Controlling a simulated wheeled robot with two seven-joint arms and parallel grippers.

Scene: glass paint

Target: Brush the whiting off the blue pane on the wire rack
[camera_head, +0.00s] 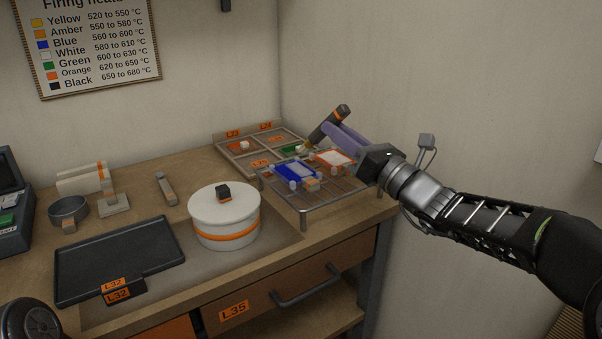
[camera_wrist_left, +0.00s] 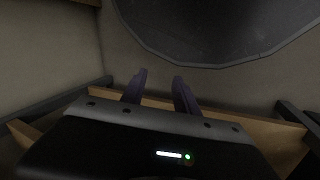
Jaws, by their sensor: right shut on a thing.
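The wire rack (camera_head: 312,203) stands at the right end of the bench. The blue pane (camera_head: 283,175) lies on it, with a whitish patch (camera_head: 300,171) over its middle. An orange-edged pane (camera_head: 335,158) with a white middle lies to its right. My right gripper (camera_head: 335,131) is shut on a brush (camera_head: 325,127) with a dark handle and an orange band. The brush is tilted, its pale bristles down and left, above the far side of the rack; whether they touch anything is unclear. My left gripper (camera_wrist_left: 160,88) is open and empty in the left wrist view.
A divided tray (camera_head: 233,144) with small panes stands behind the rack. A white lidded pot (camera_head: 224,220) is left of the rack. A black tray (camera_head: 115,258), a grey bowl (camera_head: 68,208) and a scraper-like tool (camera_head: 166,188) lie farther left. The wall rises close behind.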

